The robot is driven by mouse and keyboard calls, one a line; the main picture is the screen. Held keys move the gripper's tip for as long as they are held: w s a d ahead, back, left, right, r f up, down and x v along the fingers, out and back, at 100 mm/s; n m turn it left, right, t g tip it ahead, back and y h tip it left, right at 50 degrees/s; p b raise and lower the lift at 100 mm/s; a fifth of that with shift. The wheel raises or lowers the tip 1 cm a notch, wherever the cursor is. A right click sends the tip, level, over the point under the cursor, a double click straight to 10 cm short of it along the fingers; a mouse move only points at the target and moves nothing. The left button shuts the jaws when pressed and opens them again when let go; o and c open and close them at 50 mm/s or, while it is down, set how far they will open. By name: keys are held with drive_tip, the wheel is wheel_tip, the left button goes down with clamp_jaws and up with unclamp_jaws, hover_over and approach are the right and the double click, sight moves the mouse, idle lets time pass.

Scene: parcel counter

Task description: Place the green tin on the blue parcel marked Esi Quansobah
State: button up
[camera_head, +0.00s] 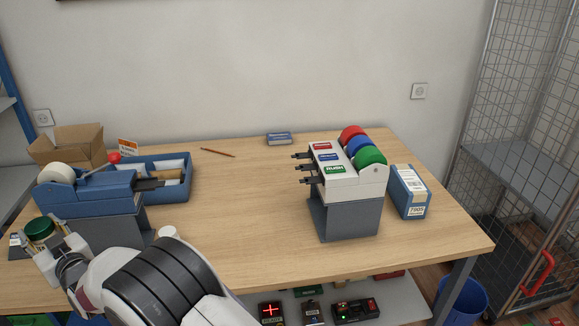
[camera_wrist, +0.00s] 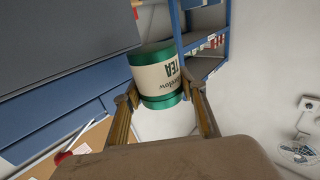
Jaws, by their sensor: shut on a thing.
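The green tin (camera_head: 40,227), with a white band marked TEA, is at the far left of the head view. My gripper (camera_head: 45,243) is shut on it; in the wrist view, my two fingers (camera_wrist: 165,108) stand either side of the tin (camera_wrist: 158,76). Two blue boxes could be the parcel: one with a pale label (camera_head: 414,193) at the right of the counter, and a small flat one (camera_head: 278,139) at the back. I cannot read the name Esi Quansobah on either. What lies under the tin is partly hidden by my gripper.
A blue tape dispenser (camera_head: 95,187) on a grey stand is beside my gripper, with a blue tray (camera_head: 182,196) and a cardboard box (camera_head: 66,148) behind.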

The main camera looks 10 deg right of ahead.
sight(40, 223)
wheel_tip(40, 223, up, 26)
drive_tip(key=f, duration=0.1)
drive_tip(key=w+d+m+t+h, duration=0.25)
drive_tip(key=w+d, duration=0.55)
drive_tip(key=d, duration=0.6)
drive_tip(key=w+d+m+t+h, duration=0.1)
drive_tip(key=w+d+m+h, duration=0.15)
drive_tip(key=w+d, duration=0.8)
drive_tip(key=w+d+m+t+h, duration=0.1)
drive_tip(key=w+d+h, duration=0.3)
drive_tip(key=d, duration=1.2)
drive_tip(key=w+d+m+h, duration=0.1)
drive_tip(key=w+d, duration=0.1)
drive_tip(key=d, duration=0.7)
drive_tip(key=w+d+m+h, duration=0.1)
drive_tip(key=w+d, duration=0.1)
drive_tip(key=d, duration=0.6)
drive_tip(key=s+d+m+h, duration=0.2)
drive_tip(key=s+d+h, duration=0.1)
drive_tip(key=d, duration=1.1)
drive_tip(key=s+d+m+h, duration=0.2)
drive_tip(key=s+d+h, duration=0.1)
drive_tip(key=d, duration=1.1)
drive_tip(key=s+d+m+h, duration=0.2)
drive_tip(key=s+d+h, duration=0.15)
drive_tip(key=d, duration=1.05)
wheel_tip(40, 223, down, 18)
drive_tip(key=shift+d+g+y, duration=0.25)
drive_tip(key=shift+g+y, duration=0.1)
drive_tip(key=shift+y, duration=0.1)
